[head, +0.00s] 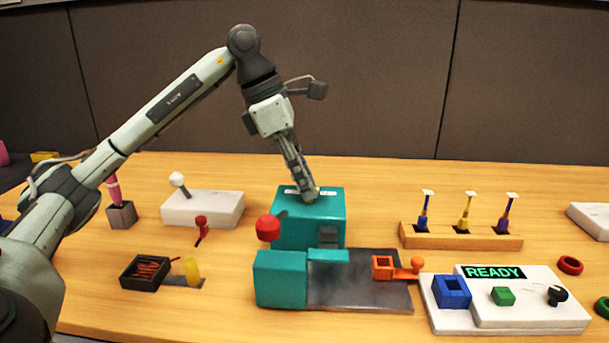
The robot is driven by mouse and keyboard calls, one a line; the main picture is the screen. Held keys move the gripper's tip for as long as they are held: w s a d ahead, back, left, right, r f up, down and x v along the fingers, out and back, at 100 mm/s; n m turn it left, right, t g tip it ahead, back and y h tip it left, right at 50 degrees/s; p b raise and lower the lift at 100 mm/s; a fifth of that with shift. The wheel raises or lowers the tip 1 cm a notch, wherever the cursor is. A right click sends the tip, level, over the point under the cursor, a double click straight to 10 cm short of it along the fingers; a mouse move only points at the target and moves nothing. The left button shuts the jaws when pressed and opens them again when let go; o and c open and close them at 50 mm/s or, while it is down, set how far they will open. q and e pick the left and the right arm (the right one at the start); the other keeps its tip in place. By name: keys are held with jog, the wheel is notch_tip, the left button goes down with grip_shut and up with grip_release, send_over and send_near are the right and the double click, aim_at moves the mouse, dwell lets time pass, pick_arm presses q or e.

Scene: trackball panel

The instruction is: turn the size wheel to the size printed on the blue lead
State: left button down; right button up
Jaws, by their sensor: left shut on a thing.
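A teal machine (290,232) stands mid-table, with a red ball knob (268,228) at its left and pale printed strips on its top. My left gripper (311,196) points down onto that top and is shut on a small part there, which I take to be the size wheel. The fingers mostly hide it, and no setting is readable. The blue lead (423,217) stands upright in a wooden rack (460,240) at the right, with a white tag on top. Its print is too small to read. My right gripper is not in view.
Yellow (465,217) and purple (504,217) leads share the rack. A white panel (510,318) with a READY display is front right. A dark plate (360,290) and orange part (383,267) lie before the machine. A black tray (130,283) is front left.

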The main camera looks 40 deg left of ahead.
pick_arm(q)
jog(key=shift+m, duration=0.3)
dwell(0.4)
jog(key=c, duration=1.3)
grip_release()
jog(key=shift+o, duration=0.2)
jog(key=shift+r, duration=0.15)
jog(key=v, duration=1.2)
jog(key=shift+w+a+f, duration=0.1)
jog(key=shift+f, duration=0.1)
